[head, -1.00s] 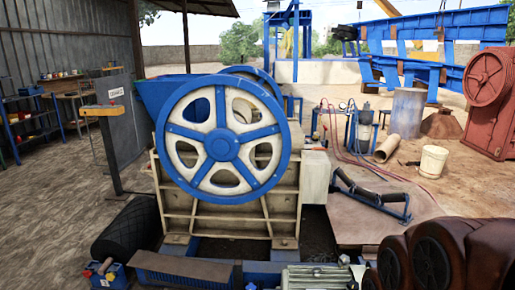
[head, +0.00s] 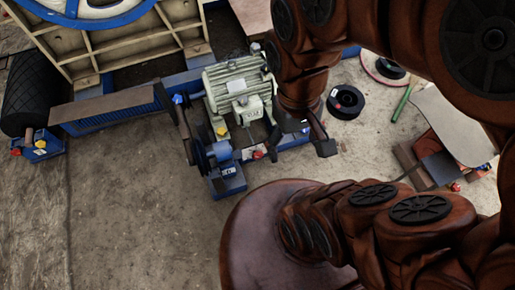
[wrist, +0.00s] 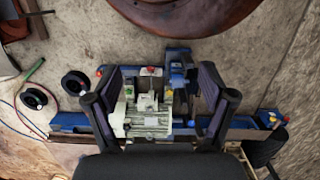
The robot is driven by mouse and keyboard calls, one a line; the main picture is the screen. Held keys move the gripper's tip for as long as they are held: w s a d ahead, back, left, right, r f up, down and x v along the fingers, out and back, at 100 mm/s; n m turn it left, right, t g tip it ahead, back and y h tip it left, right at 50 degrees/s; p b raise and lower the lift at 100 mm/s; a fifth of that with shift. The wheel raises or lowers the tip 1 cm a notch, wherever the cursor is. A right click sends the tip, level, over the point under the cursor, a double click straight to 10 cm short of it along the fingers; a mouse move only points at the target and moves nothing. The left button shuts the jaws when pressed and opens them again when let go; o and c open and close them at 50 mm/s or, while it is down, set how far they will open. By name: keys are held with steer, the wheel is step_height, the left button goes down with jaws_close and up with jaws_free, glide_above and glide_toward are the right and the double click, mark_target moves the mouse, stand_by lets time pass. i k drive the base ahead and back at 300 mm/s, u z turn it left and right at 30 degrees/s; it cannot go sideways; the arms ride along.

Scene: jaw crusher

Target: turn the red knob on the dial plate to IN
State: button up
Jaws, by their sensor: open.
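A small red knob-like part (head: 257,154) shows on the floor-level blue frame, at the front of the pale green motor (head: 236,86). It also appears in the wrist view (wrist: 151,70), on a small pale plate at the motor's far side. It is too small to read any marking or its setting. My gripper (head: 308,136) points down just right of the motor in the head view. In the wrist view my gripper (wrist: 161,74) is open and empty, its fingers either side of the motor and the red part. I cannot tell its height above them.
A blue bearing unit (head: 226,177) stands in front of the motor. A blue box with red and yellow parts (head: 38,146) and a black roller (head: 30,92) are at left. Black spools (head: 345,102) lie right. The concrete floor at front left is clear.

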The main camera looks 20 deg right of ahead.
mark_target(256, 154)
steer(key=u, duration=1)
steer(key=k, duration=1.25)
steer(key=u, duration=0.35)
steer(key=i, duration=0.75)
steer(key=z, duration=0.2)
